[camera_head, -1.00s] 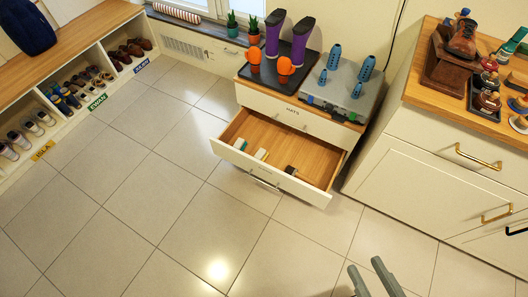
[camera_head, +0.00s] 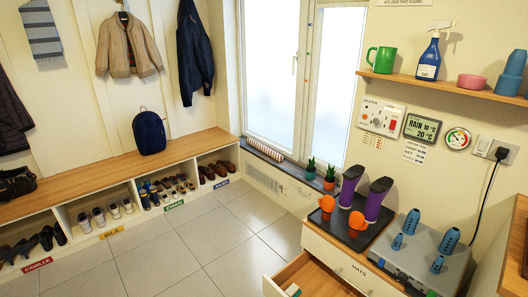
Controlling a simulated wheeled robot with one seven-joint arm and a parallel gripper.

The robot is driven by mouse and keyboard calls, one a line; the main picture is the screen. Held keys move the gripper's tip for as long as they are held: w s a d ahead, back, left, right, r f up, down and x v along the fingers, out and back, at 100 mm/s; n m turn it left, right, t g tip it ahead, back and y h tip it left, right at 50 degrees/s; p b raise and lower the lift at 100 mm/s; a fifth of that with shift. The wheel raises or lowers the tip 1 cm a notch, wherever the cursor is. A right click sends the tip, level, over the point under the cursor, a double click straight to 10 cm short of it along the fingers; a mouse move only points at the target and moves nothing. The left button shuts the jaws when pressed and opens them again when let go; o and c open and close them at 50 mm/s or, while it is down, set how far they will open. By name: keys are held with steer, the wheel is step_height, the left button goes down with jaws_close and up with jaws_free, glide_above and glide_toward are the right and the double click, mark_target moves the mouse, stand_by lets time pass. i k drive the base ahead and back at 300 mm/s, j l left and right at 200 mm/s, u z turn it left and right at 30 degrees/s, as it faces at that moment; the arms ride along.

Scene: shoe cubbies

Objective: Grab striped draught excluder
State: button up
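The striped draught excluder (camera_head: 263,149) is a short pale roll with reddish stripes. It lies along the left part of the dark window sill (camera_head: 288,166), below the window and beside the end of the shoe bench. Nothing visible covers it. My gripper is not in view.
Two potted cacti (camera_head: 330,178) stand on the sill to the right of the roll. A drawer (camera_head: 318,280) stands open below the black tray (camera_head: 352,230) with purple boots. The shoe bench (camera_head: 120,178) runs along the left wall. The tiled floor (camera_head: 190,250) between is clear.

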mark_target(277, 156)
steer(key=i+j+u, duration=1.1)
steer(key=i+u, duration=0.2)
steer(key=i+z, duration=0.15)
steer(key=i, duration=0.45)
steer(key=i+j+z, duration=0.15)
steer(key=i, duration=0.5)
steer(key=i+z, duration=0.25)
steer(key=i, duration=0.55)
steer(key=i+j+z, duration=0.25)
steer(key=i, duration=0.55)
steer(key=i+l+z, duration=0.1)
steer(key=i+z, duration=0.9)
steer(key=i+l, duration=0.1)
steer(key=i, duration=0.25)
steer(key=i+l, duration=0.1)
steer(key=i, duration=0.2)
steer(key=i+l+u, duration=0.5)
steer(key=i+l, duration=0.25)
steer(key=i+j, duration=0.05)
